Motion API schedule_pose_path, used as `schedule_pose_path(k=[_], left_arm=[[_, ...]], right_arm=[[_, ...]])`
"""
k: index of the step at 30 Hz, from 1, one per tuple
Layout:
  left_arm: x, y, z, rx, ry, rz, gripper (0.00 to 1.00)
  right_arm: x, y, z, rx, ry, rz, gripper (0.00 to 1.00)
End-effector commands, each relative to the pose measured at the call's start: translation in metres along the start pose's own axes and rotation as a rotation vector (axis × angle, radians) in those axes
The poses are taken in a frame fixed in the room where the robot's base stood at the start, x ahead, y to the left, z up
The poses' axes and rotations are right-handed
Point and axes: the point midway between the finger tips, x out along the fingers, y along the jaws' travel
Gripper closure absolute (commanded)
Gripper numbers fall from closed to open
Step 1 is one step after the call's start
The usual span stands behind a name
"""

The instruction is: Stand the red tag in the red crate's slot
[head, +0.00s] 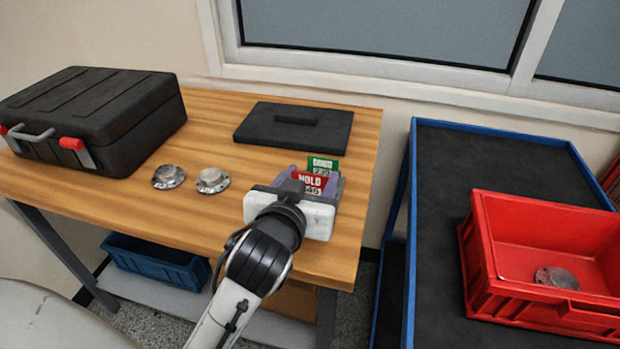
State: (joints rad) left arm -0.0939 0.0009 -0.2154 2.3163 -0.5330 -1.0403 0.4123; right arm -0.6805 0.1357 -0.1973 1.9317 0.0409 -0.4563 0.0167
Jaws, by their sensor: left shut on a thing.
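The red tag (310,180), with HOLD printed on it, stands upright near the right end of the wooden table. My left gripper (312,184) is at the tag and shut on it; its white body hides the tag's lower part. A green tag (322,163) stands just behind the red one. Purple-grey parts show on both sides of the red tag; I cannot tell whether they are fingers or a holder. The red crate (484,262) sits on the blue-edged cart at the right, apart from the gripper. Its slot is not clear to me. My right gripper is not in view.
The wooden table (215,112) holds a black case (95,108), two metal flanges (212,180) (168,177) and a black lidded plate (295,127). The cart (462,160) has bare black top behind the crate. A metal part (556,278) lies in the crate. A gap separates table and cart.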

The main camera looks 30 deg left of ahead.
Motion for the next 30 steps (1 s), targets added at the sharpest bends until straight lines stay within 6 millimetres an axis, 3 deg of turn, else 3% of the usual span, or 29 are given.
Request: schedule_pose_path(k=[15, 27, 28, 30], left_arm=[[0.009, 0.0, 0.03, -0.001, -0.002, 0.001, 0.67], [0.01, 0.0, 0.032, 0.0, -0.001, 0.001, 0.67], [0.01, 0.0, 0.032, 0.0, -0.001, 0.001, 0.43], [0.01, 0.0, 0.032, 0.0, -0.001, 0.001, 0.31]], right_arm=[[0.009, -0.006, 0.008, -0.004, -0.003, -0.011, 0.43], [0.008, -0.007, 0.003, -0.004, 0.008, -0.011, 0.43], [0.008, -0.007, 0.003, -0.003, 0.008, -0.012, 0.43], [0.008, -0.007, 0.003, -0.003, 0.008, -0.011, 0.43]])
